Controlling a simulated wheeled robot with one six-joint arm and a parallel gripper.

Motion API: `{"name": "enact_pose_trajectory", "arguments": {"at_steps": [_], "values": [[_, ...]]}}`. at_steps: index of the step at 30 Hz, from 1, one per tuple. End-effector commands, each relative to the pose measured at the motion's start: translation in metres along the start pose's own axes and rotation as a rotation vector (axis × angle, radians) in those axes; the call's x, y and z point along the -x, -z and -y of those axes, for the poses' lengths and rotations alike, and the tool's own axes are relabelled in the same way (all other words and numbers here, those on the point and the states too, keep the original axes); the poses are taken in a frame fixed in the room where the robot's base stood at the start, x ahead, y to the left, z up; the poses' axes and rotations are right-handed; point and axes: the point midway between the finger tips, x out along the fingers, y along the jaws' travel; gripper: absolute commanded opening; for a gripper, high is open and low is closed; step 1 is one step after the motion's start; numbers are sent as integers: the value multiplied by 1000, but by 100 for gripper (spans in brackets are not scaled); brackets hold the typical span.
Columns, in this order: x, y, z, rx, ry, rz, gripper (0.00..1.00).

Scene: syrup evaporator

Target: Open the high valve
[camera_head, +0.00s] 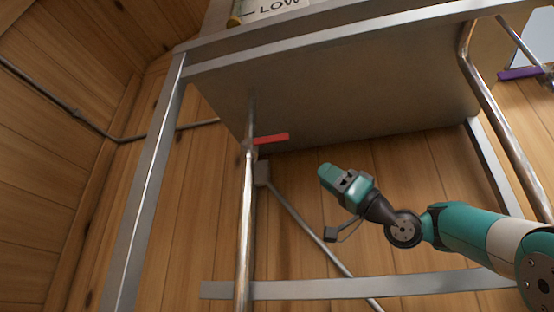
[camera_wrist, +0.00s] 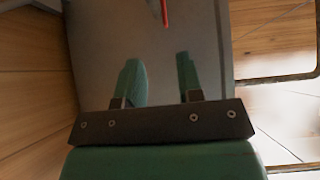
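A red valve handle (camera_head: 271,139) sticks out to the right from a vertical metal pipe (camera_head: 245,225) on the left, under the metal pan. A purple handle (camera_head: 519,73) shows at the far right edge. No label ties either handle to the name high. My gripper (camera_head: 327,172) is to the right of the red handle and apart from it, pointing up and left. In the wrist view my gripper's two green fingers (camera_wrist: 158,72) stand apart with nothing between them. The red handle also shows in the wrist view (camera_wrist: 165,12), ahead of the fingertips at the top edge.
The grey underside of the pan (camera_head: 350,95) hangs above, with a "LOW" label (camera_head: 280,6) partly visible at the top. A steel leg (camera_head: 150,180) stands left and a crossbar (camera_head: 350,288) runs below. A bent pipe (camera_head: 495,110) comes down at right. Wooden walls surround this.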

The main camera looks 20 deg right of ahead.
Motion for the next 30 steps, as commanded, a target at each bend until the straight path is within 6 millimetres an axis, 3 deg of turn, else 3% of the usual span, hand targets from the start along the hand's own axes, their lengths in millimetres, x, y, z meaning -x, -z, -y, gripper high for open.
{"name": "enact_pose_trajectory", "arguments": {"at_steps": [5,24,30], "values": [[-18,11,3,3,21,-19,34],[-147,14,5,3,19,-16,34],[-168,12,5,5,18,-16,34]]}}
